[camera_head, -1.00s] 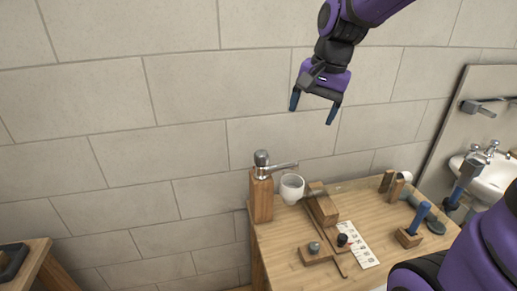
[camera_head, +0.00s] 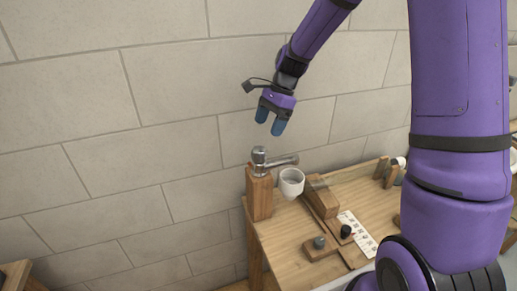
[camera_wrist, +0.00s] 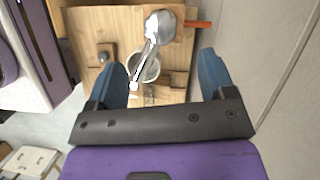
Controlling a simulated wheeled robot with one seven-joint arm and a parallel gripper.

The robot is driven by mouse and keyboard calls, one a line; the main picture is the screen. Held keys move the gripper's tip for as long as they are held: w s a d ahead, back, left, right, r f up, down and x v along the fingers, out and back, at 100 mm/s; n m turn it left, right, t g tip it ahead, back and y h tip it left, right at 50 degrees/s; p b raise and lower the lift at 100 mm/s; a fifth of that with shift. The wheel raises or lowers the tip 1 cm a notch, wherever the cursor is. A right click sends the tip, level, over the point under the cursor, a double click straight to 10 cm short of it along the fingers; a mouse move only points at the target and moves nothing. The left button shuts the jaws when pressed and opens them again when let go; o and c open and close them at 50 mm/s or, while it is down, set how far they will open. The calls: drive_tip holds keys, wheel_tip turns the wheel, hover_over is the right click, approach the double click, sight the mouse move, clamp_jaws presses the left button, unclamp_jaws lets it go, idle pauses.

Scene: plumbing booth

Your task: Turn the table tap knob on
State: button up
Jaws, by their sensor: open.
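The table tap (camera_head: 270,161) is a chrome tap with a round knob on top and a spout pointing right. It stands on a wooden post (camera_head: 259,194) at the table's back left corner. My gripper (camera_head: 271,123) is open and empty, above the tap and apart from it, with its blue fingertips pointing down. In the wrist view the tap (camera_wrist: 158,30) lies ahead, between and beyond the two blue fingers of the gripper (camera_wrist: 170,80). A white cup (camera_head: 291,183) is under the spout; the spout partly covers it in the wrist view (camera_wrist: 144,66).
The wooden table (camera_head: 285,262) carries a wooden block (camera_head: 321,198), a small block with a grey knob (camera_head: 319,243), a black knob (camera_head: 346,231) and a white printed sheet (camera_head: 357,238). A tiled wall (camera_head: 170,130) rises close behind the tap. My arm hides the table's right side.

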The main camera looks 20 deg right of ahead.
sight(260, 148)
drive_tip(key=x, duration=0.9)
drive_tip(key=shift+d, duration=0.1)
drive_tip(key=c, duration=0.9)
